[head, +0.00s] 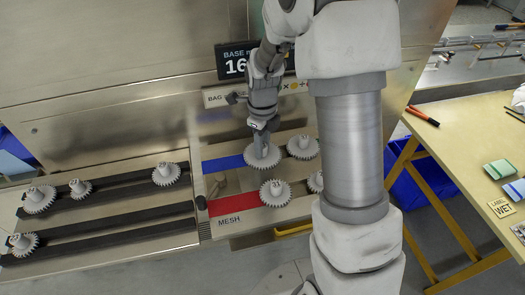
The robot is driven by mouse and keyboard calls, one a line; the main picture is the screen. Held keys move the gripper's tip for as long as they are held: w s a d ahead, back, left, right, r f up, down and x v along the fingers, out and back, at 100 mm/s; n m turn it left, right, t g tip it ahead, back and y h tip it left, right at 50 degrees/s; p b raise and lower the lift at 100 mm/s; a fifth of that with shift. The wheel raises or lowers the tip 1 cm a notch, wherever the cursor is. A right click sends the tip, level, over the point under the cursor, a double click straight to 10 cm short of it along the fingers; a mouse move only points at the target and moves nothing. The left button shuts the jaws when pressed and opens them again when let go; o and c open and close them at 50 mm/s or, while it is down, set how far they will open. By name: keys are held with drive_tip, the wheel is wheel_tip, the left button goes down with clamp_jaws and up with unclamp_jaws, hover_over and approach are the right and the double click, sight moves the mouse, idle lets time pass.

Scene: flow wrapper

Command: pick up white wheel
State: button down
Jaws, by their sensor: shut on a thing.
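My gripper (262,138) points down over the right-hand board and is shut on a white toothed wheel (262,158) by its hub. The wheel is at the right end of the blue strip (222,163); I cannot tell whether it touches the surface.
Several more wheels stand on dark rails at the left, such as this one (166,174). A sign (233,61) and the metal wall rise behind. A wooden table (470,150) with pads and a red-handled tool (422,116) is at the right.

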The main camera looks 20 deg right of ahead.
sight(266, 148)
drive_tip(key=shift+r, duration=0.5)
drive_tip(key=r, duration=0.2)
drive_tip(key=s+r, duration=0.1)
drive_tip(key=r, duration=0.1)
drive_tip(key=shift+d, duration=0.35)
drive_tip(key=s+d+r, duration=0.5)
drive_tip(key=s+r, duration=0.1)
drive_tip(key=s, duration=0.3)
drive_tip(key=shift+d, duration=0.25)
